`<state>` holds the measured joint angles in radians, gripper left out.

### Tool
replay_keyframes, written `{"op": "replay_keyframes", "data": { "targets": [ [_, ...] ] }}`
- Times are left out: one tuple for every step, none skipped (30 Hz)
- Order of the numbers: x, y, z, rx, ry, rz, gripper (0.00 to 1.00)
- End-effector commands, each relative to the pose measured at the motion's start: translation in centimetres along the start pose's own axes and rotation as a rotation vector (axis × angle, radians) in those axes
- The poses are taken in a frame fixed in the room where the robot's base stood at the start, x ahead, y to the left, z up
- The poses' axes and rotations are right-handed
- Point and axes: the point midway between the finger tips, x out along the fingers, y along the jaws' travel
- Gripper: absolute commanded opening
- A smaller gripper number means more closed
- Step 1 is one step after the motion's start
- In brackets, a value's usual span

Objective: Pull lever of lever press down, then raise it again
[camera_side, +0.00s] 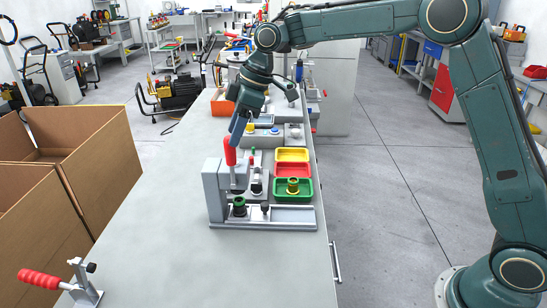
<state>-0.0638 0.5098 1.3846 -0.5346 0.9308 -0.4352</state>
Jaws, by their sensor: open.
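The grey lever press (215,190) stands on the workbench, left of the small trays. Its lever has a red handle (230,154), which stands nearly upright with its top end up. My gripper (236,138) points down at the top of the red handle. Its open fingers are at the handle's upper end. I cannot tell from this side whether they touch it. The fingers partly hide the top of the handle.
Yellow (292,154), red (305,170) and green (304,194) trays stand right of the press; the green one holds a brass part (293,185). A red-handled clamp (80,285) stands at the front left. Cardboard boxes (105,165) stand left of the bench.

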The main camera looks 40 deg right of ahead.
Motion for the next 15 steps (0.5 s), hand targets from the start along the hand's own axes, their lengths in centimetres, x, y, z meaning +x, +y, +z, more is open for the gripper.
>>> {"op": "replay_keyframes", "data": {
  "targets": [
    [0.8, -0.1, 0.0, -0.001, -0.003, -0.002, 0.46],
    [1.3, -0.1, 0.0, -0.002, -0.002, -0.002, 0.46],
    [1.9, -0.1, 0.0, -0.001, -0.002, -0.003, 0.46],
    [2.4, -0.1, 0.0, -0.001, -0.003, -0.003, 0.46],
    [2.8, -0.1, 0.0, 0.0, -0.002, -0.002, 0.46],
    [3.3, -0.1, 0.0, -0.001, -0.002, -0.001, 0.46],
    [3.7, -0.1, 0.0, -0.002, -0.002, -0.001, 0.46],
    [4.0, -0.1, 0.0, -0.002, -0.002, -0.002, 0.46],
    [4.5, -0.1, 0.0, -0.001, -0.001, -0.001, 0.46],
    [4.8, -0.1, 0.0, -0.001, -0.001, -0.001, 0.46],
    [5.0, -0.1, 0.0, -0.001, -0.001, -0.001, 0.46],
    [5.3, -0.1, 0.0, -0.001, -0.001, -0.001, 0.46],
    [5.5, -0.1, 0.0, -0.001, -0.001, -0.001, 0.46],
    [5.7, -0.1, 0.0, -0.001, -0.001, -0.001, 0.46],
    [5.8, -0.1, 0.0, -0.001, 0.0, 0.0, 0.46]
  ]
}}
